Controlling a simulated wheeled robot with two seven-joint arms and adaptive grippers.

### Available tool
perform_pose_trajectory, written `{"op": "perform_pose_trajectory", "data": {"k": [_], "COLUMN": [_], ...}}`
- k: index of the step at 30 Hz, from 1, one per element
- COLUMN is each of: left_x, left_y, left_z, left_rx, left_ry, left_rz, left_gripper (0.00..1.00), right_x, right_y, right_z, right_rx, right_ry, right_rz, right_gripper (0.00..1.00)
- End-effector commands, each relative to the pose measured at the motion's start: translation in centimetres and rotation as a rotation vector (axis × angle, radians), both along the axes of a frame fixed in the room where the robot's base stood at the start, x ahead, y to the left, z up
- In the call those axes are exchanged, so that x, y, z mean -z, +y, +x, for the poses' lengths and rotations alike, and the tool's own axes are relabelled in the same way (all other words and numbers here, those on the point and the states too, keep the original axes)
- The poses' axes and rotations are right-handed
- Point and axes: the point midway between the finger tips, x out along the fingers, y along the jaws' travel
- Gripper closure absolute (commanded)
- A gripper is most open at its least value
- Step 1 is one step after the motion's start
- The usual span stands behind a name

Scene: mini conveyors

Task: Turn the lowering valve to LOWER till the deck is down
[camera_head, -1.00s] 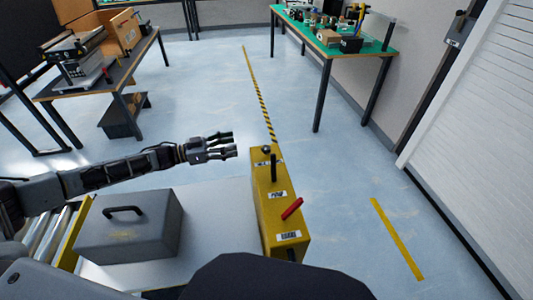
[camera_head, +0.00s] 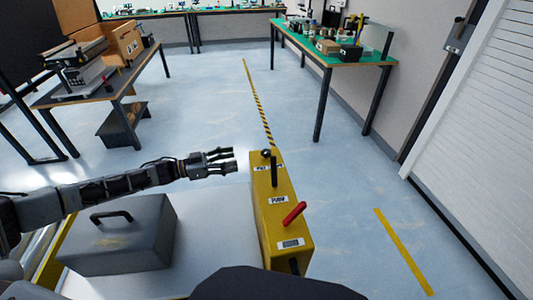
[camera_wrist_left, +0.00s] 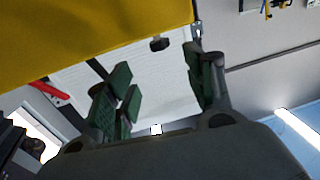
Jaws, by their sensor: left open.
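A yellow control housing (camera_head: 266,220) stands at the right edge of the pale deck (camera_head: 215,225). On it are a black knob (camera_head: 266,153), an upright black lever (camera_head: 274,172) and a tilted red handle (camera_head: 294,214). The labels are too small to read surely, so I cannot tell which is the lowering valve. My left gripper (camera_head: 234,160) is open and empty, just left of the housing's far end, apart from the controls. In the left wrist view its spread fingers (camera_wrist_left: 158,85) are below the yellow housing (camera_wrist_left: 90,25); the red handle (camera_wrist_left: 48,92) shows at left. My right gripper is out of view.
A grey case (camera_head: 125,235) with a black handle sits on the deck. A green-topped bench (camera_head: 350,58) stands at the back right and a workbench (camera_head: 65,95) at the back left. The floor right of the housing is clear up to a white shutter (camera_head: 480,130).

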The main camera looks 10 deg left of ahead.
Motion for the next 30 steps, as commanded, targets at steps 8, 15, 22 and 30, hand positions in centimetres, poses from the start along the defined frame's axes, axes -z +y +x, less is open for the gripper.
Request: {"op": "perform_pose_trajectory", "data": {"k": [8, 15, 22, 30], "left_x": [0.0, 0.0, 0.0, 0.0], "left_y": [-0.2, -1.6, -4.1, -6.9], "left_z": [0.1, 0.9, 2.2, 3.7], "left_rx": [0.0, 0.001, 0.002, 0.001], "left_ry": [0.0, -0.001, -0.001, 0.0], "left_rz": [-0.001, -0.002, -0.002, -0.001], "left_gripper": [0.47, 0.47, 0.47, 0.47], "right_x": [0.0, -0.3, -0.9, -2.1], "right_y": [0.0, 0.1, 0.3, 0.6], "right_z": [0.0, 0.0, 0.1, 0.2], "right_rx": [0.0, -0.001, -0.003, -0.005], "right_ry": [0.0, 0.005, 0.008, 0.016], "right_rz": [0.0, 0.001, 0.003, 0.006], "right_gripper": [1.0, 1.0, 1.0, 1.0]}}
